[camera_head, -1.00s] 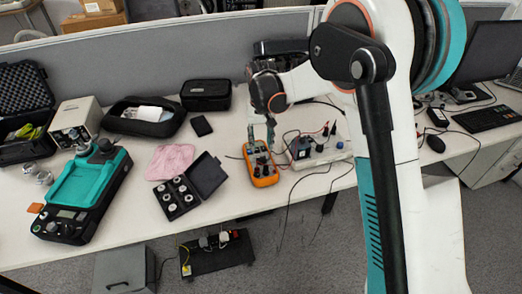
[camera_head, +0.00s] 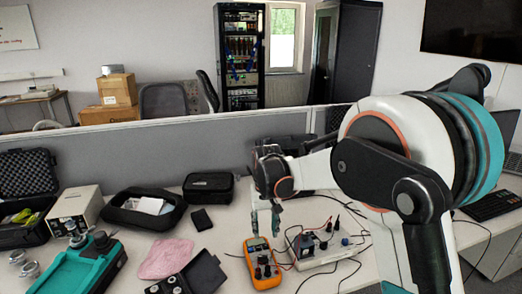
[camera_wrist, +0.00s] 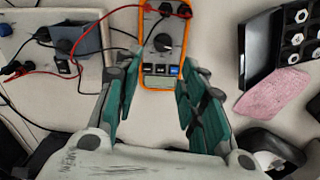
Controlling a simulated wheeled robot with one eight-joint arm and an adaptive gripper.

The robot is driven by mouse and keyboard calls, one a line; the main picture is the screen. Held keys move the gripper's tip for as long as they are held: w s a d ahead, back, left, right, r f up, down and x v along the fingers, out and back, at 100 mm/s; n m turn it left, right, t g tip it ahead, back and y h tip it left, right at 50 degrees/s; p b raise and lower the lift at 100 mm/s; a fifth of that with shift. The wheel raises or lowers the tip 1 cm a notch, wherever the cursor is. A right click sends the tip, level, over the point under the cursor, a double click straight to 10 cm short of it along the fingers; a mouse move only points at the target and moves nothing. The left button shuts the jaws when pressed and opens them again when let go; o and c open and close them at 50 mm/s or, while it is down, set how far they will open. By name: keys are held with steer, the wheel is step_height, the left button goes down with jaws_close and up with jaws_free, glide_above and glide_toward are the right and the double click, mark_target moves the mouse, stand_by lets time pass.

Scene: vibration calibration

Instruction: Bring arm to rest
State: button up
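My arm (camera_head: 355,175) reaches over the white desk from the right, and my gripper (camera_head: 264,226) points down above an orange multimeter (camera_head: 262,277). The wrist view shows my gripper (camera_wrist: 160,95) with its two teal fingers spread apart and nothing between them. The multimeter (camera_wrist: 163,45) lies beyond the fingertips in that view, with its dial and buttons in sight. Whether the fingertips touch it cannot be told.
A device with leads (camera_head: 308,246) lies right of the multimeter. Left are a pink cloth (camera_head: 165,259), a black weight case (camera_head: 203,273), a teal instrument (camera_head: 85,268) and black cases (camera_head: 208,186). A grey partition (camera_head: 110,155) stands behind the desk.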

steer(key=s+d+r+t, duration=0.3)
steer(key=s+d+r, duration=0.8)
steer(key=s+r, duration=0.25)
steer(key=s+d+t, duration=0.2)
steer(key=s+d, duration=0.1)
steer(key=s, duration=0.5)
steer(key=s+d+m+t, duration=0.1)
steer(key=s+d, duration=0.3)
steer(key=s, duration=0.4)
steer(key=shift+s+d+f+t, duration=0.3)
steer(key=shift+s+f+t, duration=0.1)
steer(key=shift+f+t, duration=0.1)
